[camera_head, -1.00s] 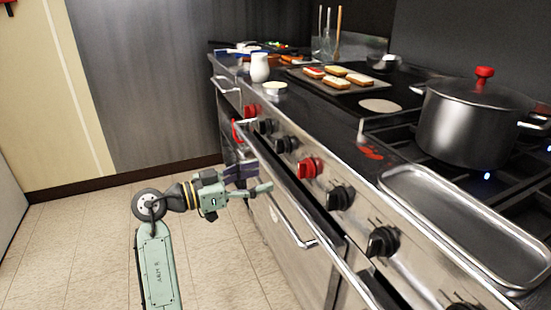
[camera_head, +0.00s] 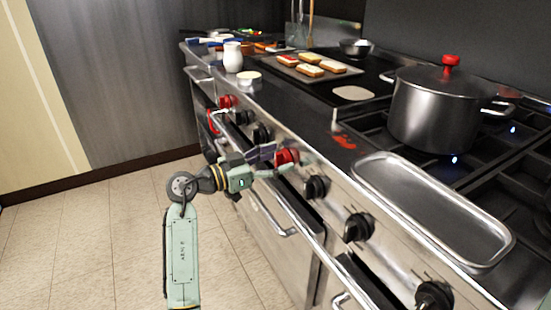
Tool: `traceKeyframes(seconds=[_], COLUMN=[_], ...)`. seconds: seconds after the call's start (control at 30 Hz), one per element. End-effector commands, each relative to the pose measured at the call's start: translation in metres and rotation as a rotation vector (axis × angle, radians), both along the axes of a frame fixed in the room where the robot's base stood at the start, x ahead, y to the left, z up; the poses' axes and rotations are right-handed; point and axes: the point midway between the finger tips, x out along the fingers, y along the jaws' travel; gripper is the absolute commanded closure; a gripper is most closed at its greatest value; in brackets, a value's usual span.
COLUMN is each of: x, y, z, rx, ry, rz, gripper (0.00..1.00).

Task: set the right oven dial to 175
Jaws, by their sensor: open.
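A row of dials runs along the steel front of the range, black ones and two red ones. The farther red dial (camera_head: 228,101) is at the left end. The nearer, right-hand red dial (camera_head: 287,156) is mid-row. My gripper (camera_head: 283,160) is open, with its fingers overlapping the lower part of that nearer red dial in the picture. I cannot tell whether they touch it. The dial markings are too small to read, and the fingers hide part of the dial.
Black dials (camera_head: 316,187) sit close on the near side. A long oven handle bar (camera_head: 300,228) runs below the dials. On top are a lidded pot (camera_head: 437,112), an empty metal tray (camera_head: 430,205), a toast tray (camera_head: 290,67) and a white jar (camera_head: 232,57). The tiled floor (camera_head: 90,230) is clear.

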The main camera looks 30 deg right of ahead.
Motion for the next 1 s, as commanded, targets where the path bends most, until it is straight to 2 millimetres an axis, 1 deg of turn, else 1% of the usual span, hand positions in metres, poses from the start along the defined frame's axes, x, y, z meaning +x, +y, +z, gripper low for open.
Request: traceKeyframes(seconds=[0.17, 0.87, 1.0], x=[0.0001, 0.0002, 0.0002], y=[0.0002, 0.0006, 0.0006], z=[-0.0002, -0.0001, 0.0001], rx=[0.000, 0.000, 0.000], ry=[0.000, 0.000, 0.003], rz=[0.000, 0.000, 0.000], gripper=[0.39, 0.85, 0.86])
